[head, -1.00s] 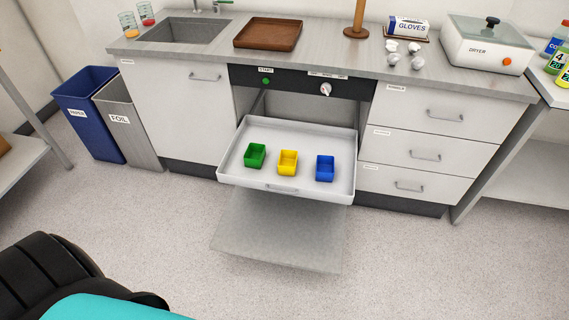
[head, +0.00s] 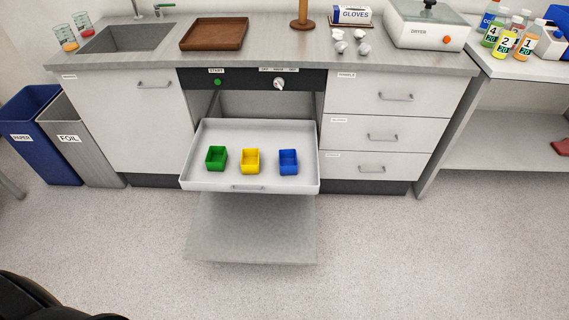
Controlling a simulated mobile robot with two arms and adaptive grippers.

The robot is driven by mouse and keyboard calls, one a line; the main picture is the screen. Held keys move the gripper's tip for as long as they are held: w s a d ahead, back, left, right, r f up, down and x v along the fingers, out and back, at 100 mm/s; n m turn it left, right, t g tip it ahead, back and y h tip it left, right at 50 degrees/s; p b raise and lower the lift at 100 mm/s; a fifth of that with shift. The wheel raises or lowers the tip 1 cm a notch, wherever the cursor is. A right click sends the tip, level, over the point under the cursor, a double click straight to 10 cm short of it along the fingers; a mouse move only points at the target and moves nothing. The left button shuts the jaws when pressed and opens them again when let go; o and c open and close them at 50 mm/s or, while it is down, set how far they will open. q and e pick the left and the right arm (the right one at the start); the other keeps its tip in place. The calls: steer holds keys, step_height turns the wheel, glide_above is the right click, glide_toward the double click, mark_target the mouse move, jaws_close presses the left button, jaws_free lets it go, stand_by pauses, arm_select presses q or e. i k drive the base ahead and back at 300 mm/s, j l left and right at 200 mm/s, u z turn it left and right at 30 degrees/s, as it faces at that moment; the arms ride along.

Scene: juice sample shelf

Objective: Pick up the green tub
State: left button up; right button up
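The green tub (head: 216,158) stands upright at the left in the pulled-out white tray (head: 220,187) of the open machine under the counter. A yellow tub (head: 250,161) stands to its right, and a blue tub (head: 288,162) stands at the right. The three tubs are apart from one another. Neither of my grippers is in view. A dark part of my own body shows in the lower left corner, well away from the tray.
The lowered machine door (head: 250,235) juts out below the tray. A blue paper bin (head: 38,130) and a grey foil bin (head: 88,140) stand at the left. Drawers (head: 375,135) are at the right. The speckled floor (head: 400,260) in front is clear.

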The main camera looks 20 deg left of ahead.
mark_target(216, 159)
steer(key=i+j+z, duration=0.1)
steer(key=j, duration=0.3)
steer(key=i+j, duration=0.15)
steer(key=j, duration=0.25)
steer(key=i+j+z, duration=0.15)
steer(key=j, duration=0.25)
steer(key=i+j, duration=0.1)
steer(key=j, duration=0.3)
steer(key=i+j+z, duration=0.15)
steer(key=j, duration=0.25)
steer(key=k, duration=0.05)
